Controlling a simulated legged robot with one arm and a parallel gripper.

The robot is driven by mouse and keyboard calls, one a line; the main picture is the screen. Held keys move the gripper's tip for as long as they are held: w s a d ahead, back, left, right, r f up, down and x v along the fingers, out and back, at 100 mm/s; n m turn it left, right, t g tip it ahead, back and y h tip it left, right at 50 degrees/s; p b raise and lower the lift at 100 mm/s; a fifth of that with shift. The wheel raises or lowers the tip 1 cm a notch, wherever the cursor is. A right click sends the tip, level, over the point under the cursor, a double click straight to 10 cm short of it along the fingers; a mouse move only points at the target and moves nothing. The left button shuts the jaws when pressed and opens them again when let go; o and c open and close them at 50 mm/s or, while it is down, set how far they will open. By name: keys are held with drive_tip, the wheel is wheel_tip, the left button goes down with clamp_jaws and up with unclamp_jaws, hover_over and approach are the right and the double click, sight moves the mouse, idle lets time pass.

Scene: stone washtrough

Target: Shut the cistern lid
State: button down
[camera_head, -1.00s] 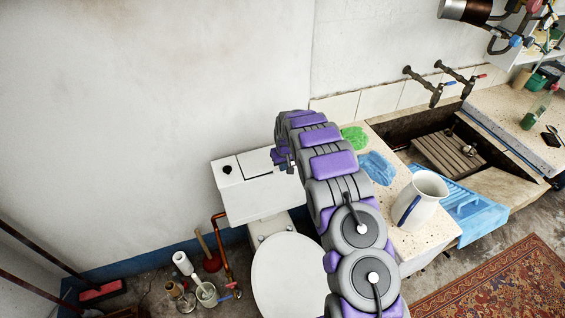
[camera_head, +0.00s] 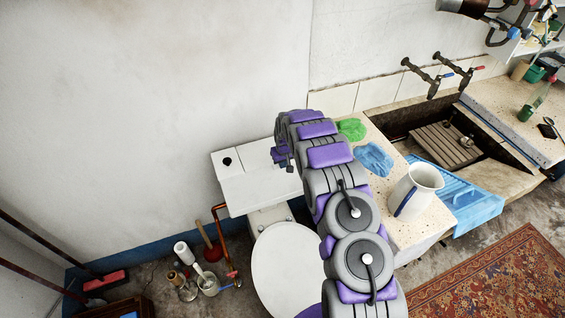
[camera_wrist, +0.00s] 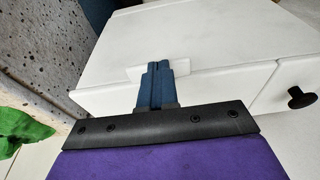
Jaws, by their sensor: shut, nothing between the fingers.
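The white cistern (camera_head: 250,203) stands against the wall behind the toilet. Its white lid (camera_head: 258,183) lies flat on top, beside a narrow left section with a black knob (camera_head: 227,161). In the wrist view, the lid (camera_wrist: 205,35) fills the upper middle, with a thin seam along its edge; the black knob (camera_wrist: 301,98) is at the right. My gripper (camera_head: 291,167) is over the cistern's right end. In the wrist view, its blue fingers (camera_wrist: 158,68) are shut and empty, in front of the lid; I cannot tell whether they touch it.
The toilet seat cover (camera_head: 287,270) is below the cistern. A speckled counter to the right holds a green cloth (camera_head: 352,129), a blue cloth (camera_head: 374,160) and a white jug (camera_head: 415,190). A plunger (camera_head: 209,243) and brushes stand on the floor at left.

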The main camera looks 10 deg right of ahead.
drive_tip(key=s+r+p, duration=0.1)
drive_tip(key=s+r, duration=0.3)
drive_tip(key=r, duration=0.4)
drive_tip(key=s+d+r+p, duration=0.1)
drive_tip(key=s+r, duration=0.3)
drive_tip(key=r, duration=0.3)
drive_tip(key=s+r, duration=0.4)
drive_tip(key=r, duration=0.4)
drive_tip(key=s+r+m+g, duration=0.1)
drive_tip(key=s+r, duration=0.3)
drive_tip(key=s, duration=0.3)
drive_tip(key=s+r+g, duration=0.1)
drive_tip(key=s+r, duration=0.3)
drive_tip(key=s, duration=0.3)
drive_tip(key=s+r+g, duration=0.1)
drive_tip(key=s+r, duration=0.1)
drive_tip(key=s, duration=1.3)
drive_tip(key=s+r+m+g, duration=0.1)
drive_tip(key=s+r, duration=0.2)
drive_tip(key=s, duration=1.2)
drive_tip(key=shift+a, duration=0.2)
drive_tip(key=shift+a, duration=0.1)
